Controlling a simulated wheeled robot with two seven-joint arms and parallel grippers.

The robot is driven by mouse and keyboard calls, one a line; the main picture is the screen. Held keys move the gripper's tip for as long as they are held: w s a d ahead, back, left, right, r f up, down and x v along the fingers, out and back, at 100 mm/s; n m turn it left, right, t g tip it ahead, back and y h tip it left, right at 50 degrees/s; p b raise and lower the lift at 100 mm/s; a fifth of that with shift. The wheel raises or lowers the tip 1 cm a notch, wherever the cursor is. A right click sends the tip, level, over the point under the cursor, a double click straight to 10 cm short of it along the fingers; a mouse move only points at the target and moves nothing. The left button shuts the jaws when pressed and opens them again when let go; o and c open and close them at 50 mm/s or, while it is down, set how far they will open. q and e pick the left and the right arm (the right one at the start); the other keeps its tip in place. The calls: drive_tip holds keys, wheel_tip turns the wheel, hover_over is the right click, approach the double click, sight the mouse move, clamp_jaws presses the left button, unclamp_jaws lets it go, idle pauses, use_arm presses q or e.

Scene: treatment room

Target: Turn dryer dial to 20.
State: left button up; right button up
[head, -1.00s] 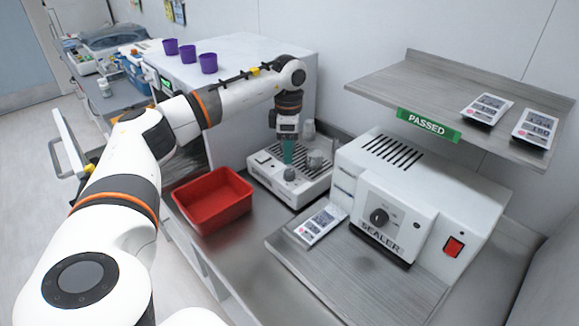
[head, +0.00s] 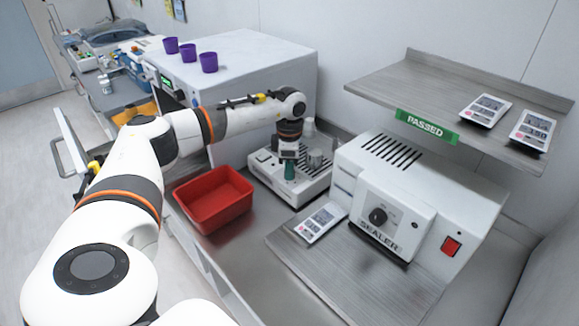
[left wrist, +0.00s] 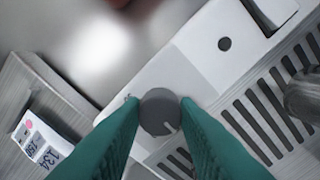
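A low white unit (head: 262,163) with a slotted grille stands left of the sealer; I read no name on it. Its round dark grey dial (left wrist: 160,112) shows in the left wrist view, with a pale mark toward the lower right. No scale numbers are readable. My left gripper (head: 290,178) points down over this dial and hides it in the head view. Its green fingertips (left wrist: 161,102) lie on both sides of the dial, close to its edges; whether they press on it I cannot tell. My right gripper is not in view.
A red tray (head: 212,200) is left of the unit. The sealer (head: 420,185) with its own black knob (head: 378,216) stands right. A metal cup (head: 315,159) is on the unit. A printed card (head: 320,222) lies in front. A grey shelf (head: 440,85) overhangs the sealer.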

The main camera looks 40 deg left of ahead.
use_arm(q)
drive_tip(key=shift+c, duration=0.7)
drive_tip(key=shift+m, duration=0.3)
drive_tip(key=m+b, duration=0.1)
drive_tip(key=m, duration=0.2)
drive_tip(key=shift+m, duration=0.4)
drive_tip(key=m+b, duration=0.1)
drive_tip(key=m, duration=0.4)
drive_tip(key=shift+m, duration=0.3)
drive_tip(key=m, duration=0.5)
drive_tip(key=shift+b, duration=0.4)
drive_tip(key=m, duration=0.4)
drive_tip(key=shift+r, duration=0.1)
drive_tip(key=shift+m, duration=0.5)
